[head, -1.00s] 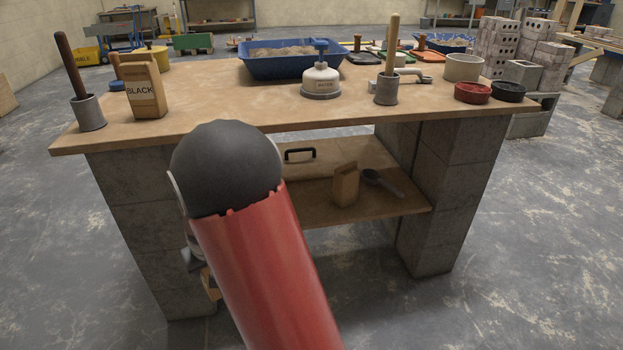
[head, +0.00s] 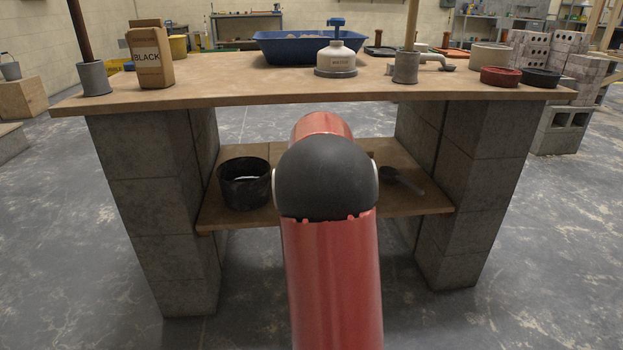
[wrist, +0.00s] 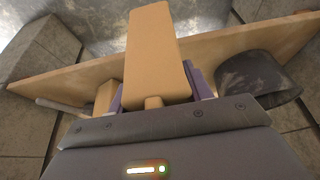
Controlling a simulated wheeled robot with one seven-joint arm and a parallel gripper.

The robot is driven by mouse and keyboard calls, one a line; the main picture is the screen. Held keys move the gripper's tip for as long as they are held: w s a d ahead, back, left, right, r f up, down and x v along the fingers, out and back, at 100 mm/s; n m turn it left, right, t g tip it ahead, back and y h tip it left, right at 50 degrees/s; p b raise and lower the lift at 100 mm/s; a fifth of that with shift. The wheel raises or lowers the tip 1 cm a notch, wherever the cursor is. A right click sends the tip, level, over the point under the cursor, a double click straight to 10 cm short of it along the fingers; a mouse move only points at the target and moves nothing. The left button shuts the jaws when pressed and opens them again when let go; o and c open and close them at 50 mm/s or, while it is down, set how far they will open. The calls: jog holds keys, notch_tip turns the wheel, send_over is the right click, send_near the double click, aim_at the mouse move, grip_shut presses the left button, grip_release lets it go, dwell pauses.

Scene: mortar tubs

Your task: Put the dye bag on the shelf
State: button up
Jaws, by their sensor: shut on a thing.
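My gripper (wrist: 158,92) is shut on a plain tan bag (wrist: 152,45) in the wrist view, with purple fingers at its sides. No label shows on it; I take it for the dye bag. In the head view, my red arm hides the gripper and this bag. The shelf (head: 222,216) is the lower wooden board between block piers; it also shows in the wrist view (wrist: 60,80). The held bag overlaps the shelf in the wrist view; I cannot tell whether they touch. Another tan bag (head: 148,58), marked BLACK, stands on the bench top.
A black bucket (head: 244,186) stands on the shelf's left and a scoop (head: 402,181) lies on its right. A small tan bag (wrist: 104,97) is near the scoop end. The bench top (head: 230,92) overhangs the shelf. Block piers (head: 150,200) close both sides.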

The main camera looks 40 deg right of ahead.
jog(key=w+d+f, duration=0.1)
jog(key=w+d, duration=0.5)
jog(key=w, duration=0.4)
jog(key=shift+w+d+f, duration=0.15)
jog(key=o, duration=1.6)
jog(key=shift+f, duration=0.2)
jog(key=shift+c, duration=0.2)
